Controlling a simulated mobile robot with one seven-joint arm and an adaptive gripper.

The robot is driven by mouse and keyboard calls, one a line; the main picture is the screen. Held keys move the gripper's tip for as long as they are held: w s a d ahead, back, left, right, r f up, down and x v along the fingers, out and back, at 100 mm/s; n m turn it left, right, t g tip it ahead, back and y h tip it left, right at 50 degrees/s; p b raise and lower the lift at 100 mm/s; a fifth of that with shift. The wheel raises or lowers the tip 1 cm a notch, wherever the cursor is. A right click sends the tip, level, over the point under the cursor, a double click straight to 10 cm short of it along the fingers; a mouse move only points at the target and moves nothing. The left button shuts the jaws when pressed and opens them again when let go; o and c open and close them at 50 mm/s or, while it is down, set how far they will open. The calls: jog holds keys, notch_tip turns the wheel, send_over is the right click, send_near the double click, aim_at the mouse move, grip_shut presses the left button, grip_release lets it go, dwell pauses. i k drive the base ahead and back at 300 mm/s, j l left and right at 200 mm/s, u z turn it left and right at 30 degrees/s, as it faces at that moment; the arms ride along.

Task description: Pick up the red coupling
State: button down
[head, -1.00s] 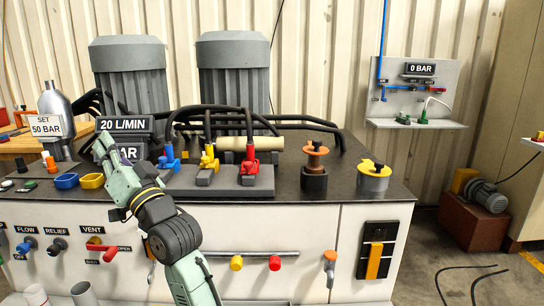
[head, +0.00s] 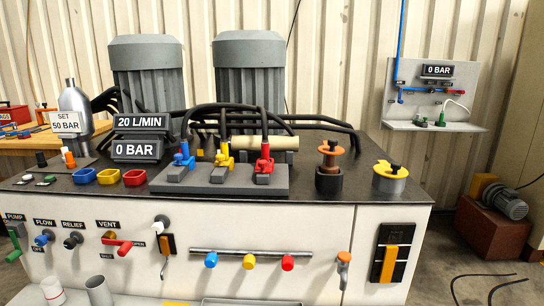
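The red coupling (head: 264,159) stands upright at the right end of a dark grey block (head: 218,187) on the bench top. A black hose runs up from its top. A yellow coupling (head: 224,157) and a blue coupling (head: 183,158) stand to its left on the same block, also with black hoses. My gripper and arm are not in this view, so its state and its distance from the red coupling are not shown.
A beige roller (head: 277,142) lies behind the couplings. An orange-topped spool (head: 329,168) and a yellow-topped can (head: 389,176) stand to the right. Blue, yellow and red trays (head: 134,178) sit at left, in front of the display boxes (head: 137,150).

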aim_at(264, 144)
jog(key=i+u, duration=0.7)
jog(key=i, duration=0.15)
jog(key=i+l+u, duration=0.2)
jog(key=i+u, duration=0.15)
